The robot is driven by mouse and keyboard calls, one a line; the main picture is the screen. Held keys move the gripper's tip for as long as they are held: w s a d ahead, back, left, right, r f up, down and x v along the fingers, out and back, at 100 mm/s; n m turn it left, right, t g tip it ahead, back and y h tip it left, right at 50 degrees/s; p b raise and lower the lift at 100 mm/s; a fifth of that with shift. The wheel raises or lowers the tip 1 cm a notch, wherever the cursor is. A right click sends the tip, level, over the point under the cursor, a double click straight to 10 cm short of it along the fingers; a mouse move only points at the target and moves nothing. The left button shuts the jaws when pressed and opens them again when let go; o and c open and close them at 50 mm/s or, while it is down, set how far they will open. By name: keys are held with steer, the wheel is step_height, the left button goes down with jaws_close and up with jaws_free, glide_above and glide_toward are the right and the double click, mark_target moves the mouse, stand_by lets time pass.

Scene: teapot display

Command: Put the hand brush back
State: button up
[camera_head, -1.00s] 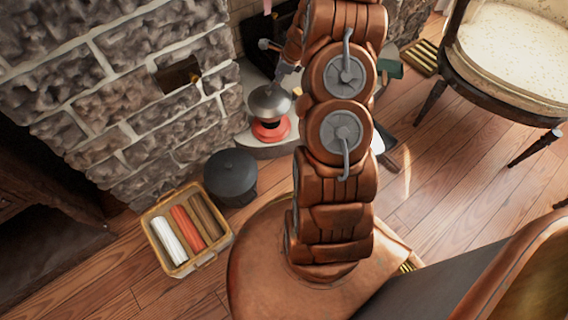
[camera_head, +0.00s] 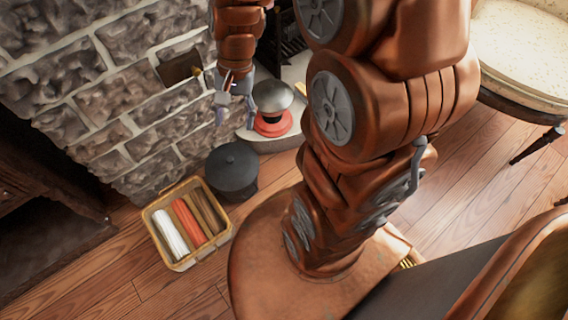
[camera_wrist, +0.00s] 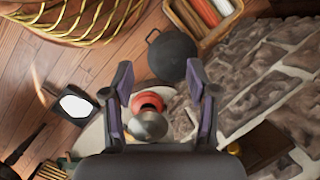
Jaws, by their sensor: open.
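I cannot pick out a hand brush for certain in either view. My gripper (camera_head: 234,114) is open and points down beside the stone wall, left of a red-and-silver pot-like object (camera_head: 272,100). In the wrist view my fingers (camera_wrist: 159,72) are spread with nothing held between them. The red-and-silver object (camera_wrist: 150,122) shows between and behind the fingers there. A black lidded pot (camera_wrist: 172,55) lies beyond the fingertips. A dark piece with a white face (camera_wrist: 75,106) lies on the floor at left; I cannot tell what it is. My arm hides part of the hearth.
A yellow crate (camera_head: 187,263) with white, red and brown rolls stands beside the black pot (camera_head: 232,170). The stone wall (camera_head: 120,105) has a dark recess or plate (camera_head: 178,68) with a yellow knob. A cushioned chair (camera_head: 520,60) stands at right.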

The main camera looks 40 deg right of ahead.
steer(key=s+r+n+g+h, duration=0.2)
steer(key=s+n, duration=0.6)
steer(key=s, duration=1)
step_height(320, 180, up, 2)
steer(key=shift+a+n+h, duration=0.25)
steer(key=shift+n+h, duration=0.15)
steer(key=w+d+r+t+p, duration=0.1)
steer(key=w+r+p, duration=0.1)
steer(key=r+p, duration=0.5)
steer(key=w+d+r+p, duration=0.2)
steer(key=r+p, duration=0.5)
steer(key=r, duration=0.1)
step_height(320, 180, up, 22)
steer(key=s+a+p, duration=0.2)
steer(key=p, duration=1.9)
steer(key=shift+s+a+t, duration=0.2)
steer(key=shift+a+t, duration=0.1)
steer(key=shift+a, duration=0.1)
